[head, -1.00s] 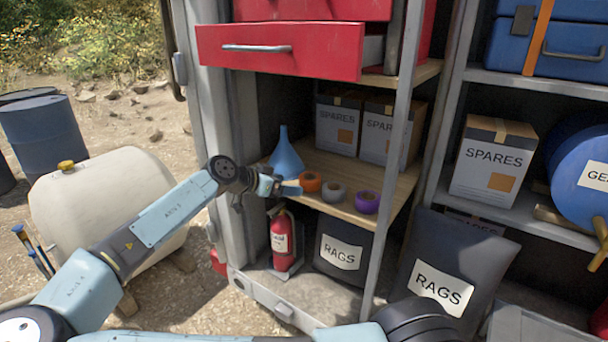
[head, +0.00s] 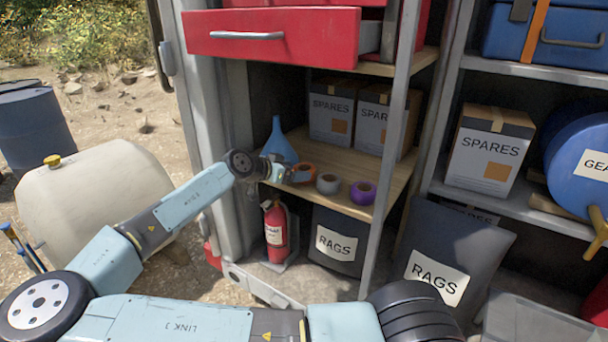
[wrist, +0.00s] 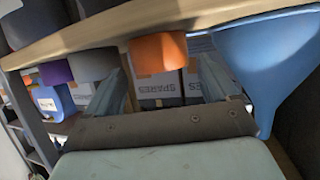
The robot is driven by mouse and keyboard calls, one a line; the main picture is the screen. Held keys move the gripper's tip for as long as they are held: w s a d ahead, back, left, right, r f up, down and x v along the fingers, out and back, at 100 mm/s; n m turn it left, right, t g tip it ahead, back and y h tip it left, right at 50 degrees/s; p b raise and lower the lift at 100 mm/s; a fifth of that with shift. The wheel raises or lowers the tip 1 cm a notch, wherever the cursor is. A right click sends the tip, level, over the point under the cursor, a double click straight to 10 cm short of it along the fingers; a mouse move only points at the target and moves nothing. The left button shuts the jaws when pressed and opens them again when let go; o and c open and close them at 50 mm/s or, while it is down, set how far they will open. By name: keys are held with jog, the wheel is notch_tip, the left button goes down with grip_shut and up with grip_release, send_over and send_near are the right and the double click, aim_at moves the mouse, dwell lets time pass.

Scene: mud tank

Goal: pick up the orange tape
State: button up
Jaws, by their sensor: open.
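The orange tape (head: 308,167) lies on the wooden shelf, left of a grey tape roll (head: 327,184) and a purple tape roll (head: 363,193). My gripper (head: 293,177) is at the shelf's front edge, in front of the orange tape and partly covering it. In the wrist view, which looks upside down, the orange tape (wrist: 158,54) shows between the two open fingers (wrist: 165,82). The fingers are open and hold nothing. I cannot tell whether they reach around the tape.
A blue funnel (head: 279,145) stands close to the left of the orange tape. Spares boxes (head: 331,115) stand behind on the shelf (head: 390,187). An open red drawer (head: 270,37) juts out above. A grey post (head: 392,120) rises at the right front. A fire extinguisher (head: 275,230) stands below.

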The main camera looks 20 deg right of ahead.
aim_at(304, 168)
jog(key=x, duration=0.5)
jog(key=shift+r, duration=0.1)
jog(key=c, duration=0.8)
